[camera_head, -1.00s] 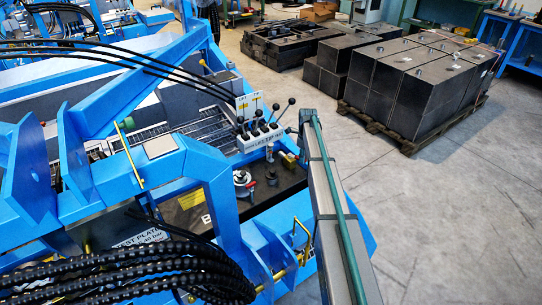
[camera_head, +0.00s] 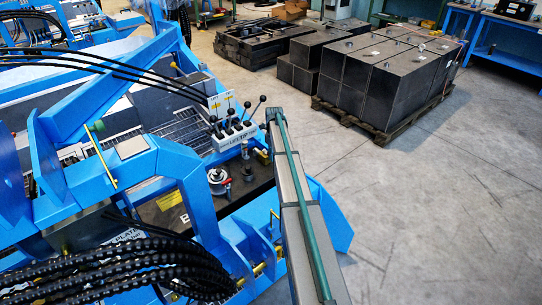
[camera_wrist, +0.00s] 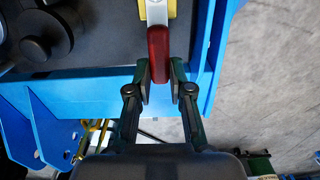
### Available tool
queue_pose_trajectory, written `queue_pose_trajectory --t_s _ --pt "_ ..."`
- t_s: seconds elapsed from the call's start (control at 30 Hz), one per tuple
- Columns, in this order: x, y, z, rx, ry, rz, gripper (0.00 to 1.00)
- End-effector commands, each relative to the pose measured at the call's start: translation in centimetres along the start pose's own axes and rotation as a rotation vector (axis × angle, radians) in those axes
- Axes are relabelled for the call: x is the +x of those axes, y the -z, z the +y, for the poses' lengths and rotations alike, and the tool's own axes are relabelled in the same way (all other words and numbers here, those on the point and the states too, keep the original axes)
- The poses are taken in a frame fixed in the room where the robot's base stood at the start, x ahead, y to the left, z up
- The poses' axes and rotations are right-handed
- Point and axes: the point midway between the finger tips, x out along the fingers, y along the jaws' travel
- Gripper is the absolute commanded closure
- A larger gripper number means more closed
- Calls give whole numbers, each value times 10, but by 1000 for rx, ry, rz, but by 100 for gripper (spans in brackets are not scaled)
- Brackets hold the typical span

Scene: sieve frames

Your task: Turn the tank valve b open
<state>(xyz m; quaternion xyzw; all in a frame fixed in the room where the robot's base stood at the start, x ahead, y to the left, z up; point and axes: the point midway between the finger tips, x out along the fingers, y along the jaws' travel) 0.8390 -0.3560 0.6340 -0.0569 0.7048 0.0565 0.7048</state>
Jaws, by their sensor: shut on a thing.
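In the wrist view a red valve handle (camera_wrist: 159,52) on a pale metal lever (camera_wrist: 156,12) points down the picture from a yellow body (camera_wrist: 171,8) over the dark tank top. My gripper (camera_wrist: 159,82) has its two fingers on either side of the handle's lower end, closed on it. In the head view my arm covers my gripper and most of this valve. The dark tank top (camera_head: 235,198) there sits in the blue frame.
Black round caps (camera_wrist: 47,35) stand left of the handle in the wrist view. A lever bank (camera_head: 233,135) rises behind the tank in the head view. Black hoses (camera_head: 130,265) fill the lower left. Open floor (camera_head: 430,200) lies right, before a pallet of dark blocks (camera_head: 390,80).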

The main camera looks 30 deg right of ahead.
Motion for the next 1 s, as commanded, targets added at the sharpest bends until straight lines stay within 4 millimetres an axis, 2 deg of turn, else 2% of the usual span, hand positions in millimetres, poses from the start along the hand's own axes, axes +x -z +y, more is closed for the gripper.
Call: queue_pose_trajectory --t_s 0.13,0.17,0.3,0.7,0.87,1.0 --pt "0 0 1 3 -3 0 100" --pt "0 0 1 3 -3 0 78" --pt "0 0 1 2 -2 0 55" --pt "-5 0 1 0 0 -1 54" --pt "-23 0 1 0 0 -1 54" --pt "-50 0 0 0 0 -2 54"
